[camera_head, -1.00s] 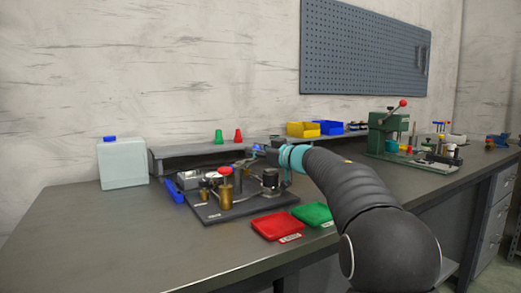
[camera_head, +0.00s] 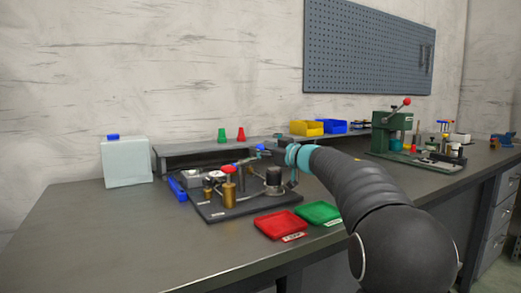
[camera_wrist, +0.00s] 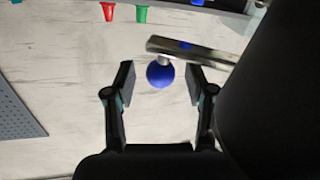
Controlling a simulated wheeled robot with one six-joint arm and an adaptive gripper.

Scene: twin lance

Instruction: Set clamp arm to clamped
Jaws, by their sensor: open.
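A metal bar with a blue ball knob (camera_wrist: 160,74), which looks like the clamp arm (camera_wrist: 190,50), shows in the wrist view. The ball is between my gripper's (camera_wrist: 160,82) two spread fingers, with a gap on each side. In the head view my gripper (camera_head: 262,151) is above the back of the dark fixture plate (camera_head: 245,209), with its fingers small and partly hidden. A red knob (camera_head: 228,170) stands above a brass post (camera_head: 229,194) on the plate. The clamp arm's position is hard to make out there.
A red tray (camera_head: 280,225) and a green tray (camera_head: 318,212) lie in front of the plate. A blue item (camera_head: 177,190) lies left of it. A low grey shelf (camera_head: 190,158) runs behind, with a red cup (camera_head: 241,134) and a green cup (camera_head: 222,135). The bench's left front is clear.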

